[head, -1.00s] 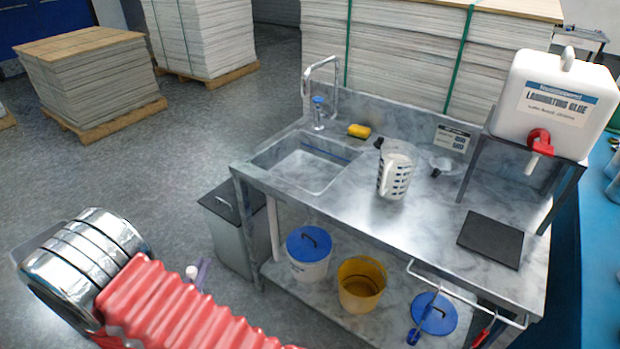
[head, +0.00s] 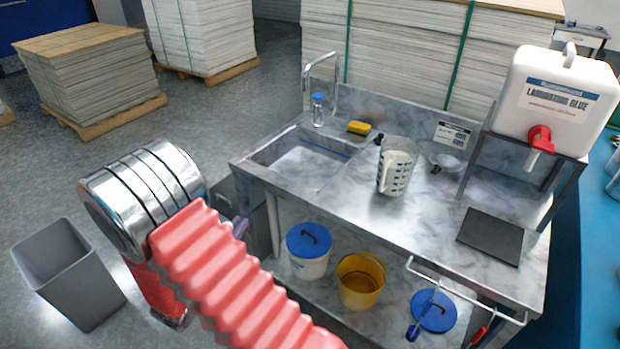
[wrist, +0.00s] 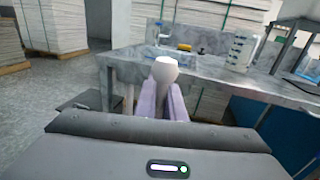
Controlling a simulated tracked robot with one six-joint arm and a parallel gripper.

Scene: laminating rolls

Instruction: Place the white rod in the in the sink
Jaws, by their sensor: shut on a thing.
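The white rod (wrist: 165,72) shows end-on in the wrist view, its rounded pale end standing out between my gripper's purple fingers. My gripper (wrist: 163,100) is shut on it. In the head view, my red arm hides the rod and most of the gripper; only a bit of purple finger shows beside the arm, left of the table. The sink (head: 300,166) is a rectangular basin in the left end of the marbled worktop, with a tall tap (head: 320,92) behind it. The gripper is outside the sink, in front of the worktop's left end.
A blue-lidded bucket (head: 308,250) and a yellow bucket (head: 360,282) sit on the lower shelf. An open grey bin (head: 75,285) stands at lower left.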

